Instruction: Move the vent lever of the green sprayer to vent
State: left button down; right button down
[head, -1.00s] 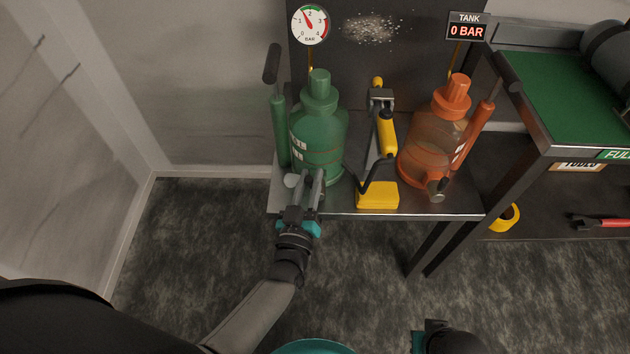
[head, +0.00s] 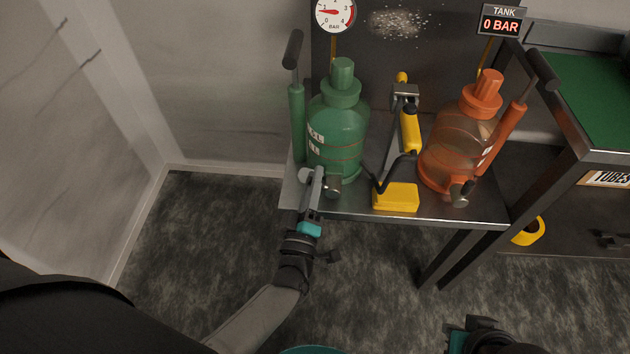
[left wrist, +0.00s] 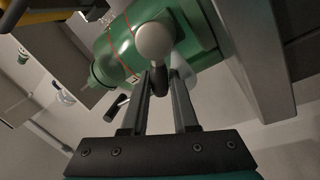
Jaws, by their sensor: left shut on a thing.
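The green sprayer (head: 338,130) stands upright at the left end of the metal bench, its pump handle at its left. My left gripper (head: 318,178) reaches its lower front and is shut on the vent lever. In the left wrist view the gripper (left wrist: 160,85) has the dark vent lever (left wrist: 158,80) between its fingers, below a round grey knob, with the green sprayer (left wrist: 195,35) behind. In the head view my fingers hide most of the lever. My right gripper (head: 482,335) is partly in view at the bottom edge; its jaws cannot be made out.
A round gauge (head: 335,12) is above the green sprayer, its needle pointing left near 1. A yellow-based stand (head: 396,197) and an orange sprayer (head: 462,140) stand to the right. The tank display (head: 501,25) reads 0 BAR. The floor before the bench is open.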

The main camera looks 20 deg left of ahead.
pick_arm(q)
jog(key=shift+f, duration=0.1)
pick_arm(e)
jog(key=shift+r, duration=0.15)
pick_arm(q)
jog(key=c, duration=0.7)
grip_release()
jog(key=shift+s, duration=0.1)
jog(key=shift+s+d, duration=0.1)
jog(key=shift+s, duration=0.2)
jog(key=p+v, duration=0.2)
jog(key=v, duration=1.2)
jog(key=shift+s+d+f, duration=0.1)
jog(key=shift+s+f, duration=0.05)
jog(key=shift+s, duration=0.05)
pick_arm(e)
jog(key=shift+g, duration=0.4)
notch_tip(320, 180, down, 5)
jog(key=shift+s+f, duration=0.1)
